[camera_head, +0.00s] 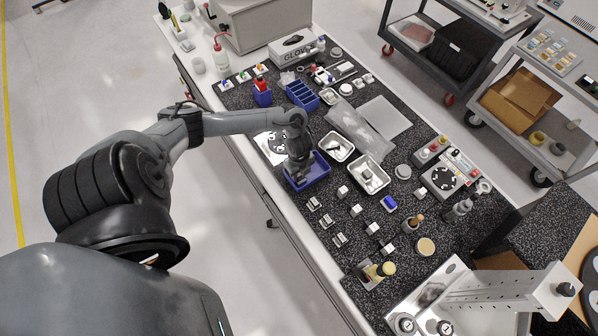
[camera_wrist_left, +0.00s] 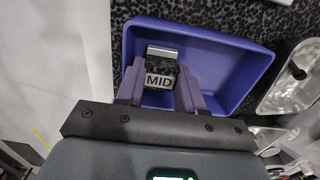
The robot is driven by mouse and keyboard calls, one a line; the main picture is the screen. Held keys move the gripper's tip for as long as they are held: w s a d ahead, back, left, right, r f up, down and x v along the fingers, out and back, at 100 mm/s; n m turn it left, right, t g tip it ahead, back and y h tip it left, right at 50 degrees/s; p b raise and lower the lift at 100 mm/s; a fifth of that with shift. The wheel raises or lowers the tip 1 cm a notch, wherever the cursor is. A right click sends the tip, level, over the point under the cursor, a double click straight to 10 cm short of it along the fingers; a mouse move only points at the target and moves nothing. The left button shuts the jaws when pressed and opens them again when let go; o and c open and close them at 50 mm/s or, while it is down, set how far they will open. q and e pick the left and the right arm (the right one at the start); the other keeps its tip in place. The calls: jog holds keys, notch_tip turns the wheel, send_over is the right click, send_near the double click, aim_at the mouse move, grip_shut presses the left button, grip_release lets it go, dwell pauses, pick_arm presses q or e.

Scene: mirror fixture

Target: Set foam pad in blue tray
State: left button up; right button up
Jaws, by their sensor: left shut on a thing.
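The blue tray (camera_head: 322,178) is on the dark speckled mat, near the bench's left edge in the head view. In the left wrist view the tray (camera_wrist_left: 235,55) fills the upper middle. My left gripper (camera_head: 299,179) points down over the tray's left part. In the wrist view its fingers (camera_wrist_left: 162,90) are on both sides of a small block labelled MID (camera_wrist_left: 160,72), with a grey plate at its far end, and are shut on it. I cannot tell whether this block is the foam pad, or whether it touches the tray floor. My right gripper is out of view.
A metal tray (camera_head: 337,147) and another metal tray (camera_head: 369,174) stand right of the blue tray. Several small blocks (camera_head: 327,220) sit below it. A blue divided bin (camera_head: 301,95) is above. A flat grey sheet (camera_head: 384,117) lies farther right.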

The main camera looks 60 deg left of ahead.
pick_arm(q)
jog(key=shift+f, duration=0.15)
jog(key=o, duration=0.8)
jog(key=shift+c, duration=0.2)
